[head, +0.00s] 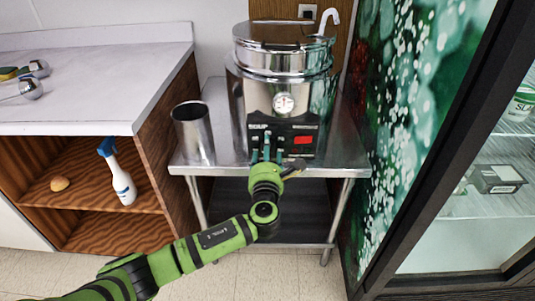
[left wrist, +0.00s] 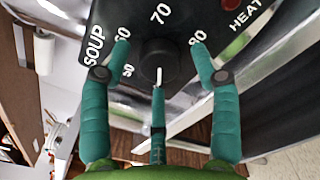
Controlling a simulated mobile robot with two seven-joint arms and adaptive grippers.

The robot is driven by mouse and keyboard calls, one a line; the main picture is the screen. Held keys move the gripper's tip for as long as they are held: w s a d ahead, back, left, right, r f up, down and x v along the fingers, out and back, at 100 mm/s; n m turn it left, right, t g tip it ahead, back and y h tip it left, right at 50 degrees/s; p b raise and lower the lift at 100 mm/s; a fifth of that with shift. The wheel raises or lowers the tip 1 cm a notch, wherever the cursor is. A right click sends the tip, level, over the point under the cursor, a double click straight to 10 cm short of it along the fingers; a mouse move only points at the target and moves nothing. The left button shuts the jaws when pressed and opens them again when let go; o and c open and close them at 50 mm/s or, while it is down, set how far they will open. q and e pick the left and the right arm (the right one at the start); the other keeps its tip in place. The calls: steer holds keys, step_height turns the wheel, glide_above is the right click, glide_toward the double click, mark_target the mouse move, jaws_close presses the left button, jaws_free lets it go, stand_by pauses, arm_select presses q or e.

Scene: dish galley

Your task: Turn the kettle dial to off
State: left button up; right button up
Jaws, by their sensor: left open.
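The silver soup kettle (head: 278,98) stands on a steel table, with a black control panel (head: 308,129) low on its front. The black kettle dial (left wrist: 160,60) is round, and its white pointer line points down in the left wrist view. Numbers including 70 and 80 surround it; I cannot make out an off mark. My left gripper (head: 267,147) is open in front of the panel. In the left wrist view its teal fingers spread around the dial, two at the sides and one below. I cannot tell whether they touch it. My right gripper is not in view.
A steel cylinder (head: 193,132) stands left of the kettle on the steel table (head: 345,150). A white counter (head: 95,80) with a shelf holding a spray bottle (head: 118,172) is at left. A glass-door fridge (head: 450,225) stands close on the right.

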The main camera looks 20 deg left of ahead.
arm_select(q)
steer(key=c, duration=1.1)
steer(key=shift+c, duration=0.2)
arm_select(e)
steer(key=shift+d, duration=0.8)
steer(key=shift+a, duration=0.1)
